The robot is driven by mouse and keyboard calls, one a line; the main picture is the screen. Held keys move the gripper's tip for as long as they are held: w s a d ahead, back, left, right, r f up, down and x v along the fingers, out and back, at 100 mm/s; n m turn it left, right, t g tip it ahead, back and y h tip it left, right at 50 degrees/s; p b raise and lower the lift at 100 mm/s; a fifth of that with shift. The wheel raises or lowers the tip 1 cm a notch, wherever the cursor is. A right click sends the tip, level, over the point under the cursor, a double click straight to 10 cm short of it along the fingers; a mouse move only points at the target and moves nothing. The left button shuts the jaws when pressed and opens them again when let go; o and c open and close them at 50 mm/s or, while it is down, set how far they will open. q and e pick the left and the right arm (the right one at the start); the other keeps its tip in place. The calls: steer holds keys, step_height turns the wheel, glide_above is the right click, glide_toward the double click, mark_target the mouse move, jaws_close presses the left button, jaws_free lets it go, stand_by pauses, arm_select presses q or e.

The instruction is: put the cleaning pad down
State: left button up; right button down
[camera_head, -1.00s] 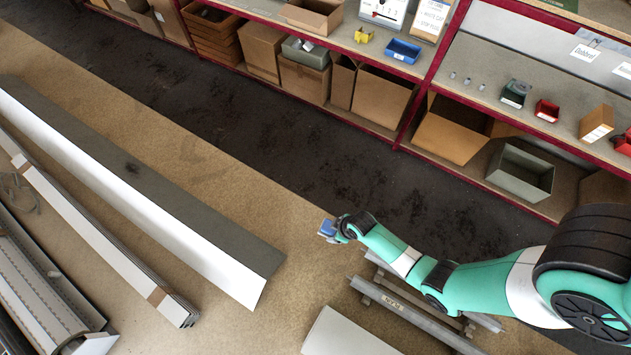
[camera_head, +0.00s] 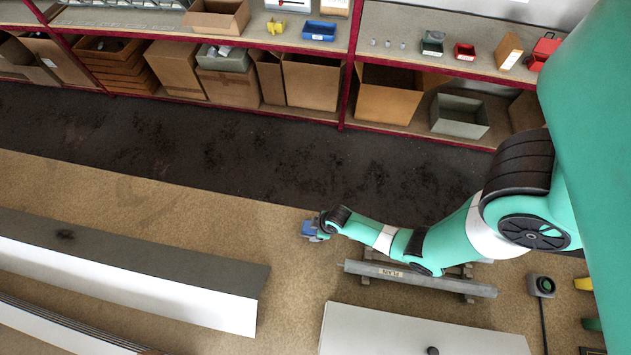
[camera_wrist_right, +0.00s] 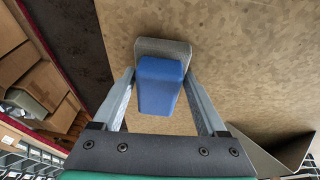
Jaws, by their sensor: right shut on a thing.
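The cleaning pad (camera_wrist_right: 160,84) is a blue block with a grey-beige layer on its far side. It fills the middle of the right wrist view. My right gripper (camera_wrist_right: 162,92) is shut on it, with one finger along each side. In the head view the pad (camera_head: 308,229) is a small blue shape at the end of my right arm, and my right gripper (camera_head: 318,228) appears above the tan floor or bench surface. I cannot tell how high it is held. My left gripper does not show.
A long grey and white profile (camera_head: 150,272) with a dark smudge (camera_head: 65,235) lies at the left. A metal rail on supports (camera_head: 420,279) and a pale panel (camera_head: 420,335) lie below my right arm. Shelves with boxes (camera_head: 311,82) run along the back. Tan surface around the pad is clear.

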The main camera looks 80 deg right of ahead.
steer(key=shift+c, duration=1.8)
jaws_free()
steer(key=shift+f, duration=0.15)
steer(key=o, duration=0.4)
steer(key=shift+c, duration=0.2)
steer(key=p+v, duration=0.9)
steer(key=v, duration=0.3)
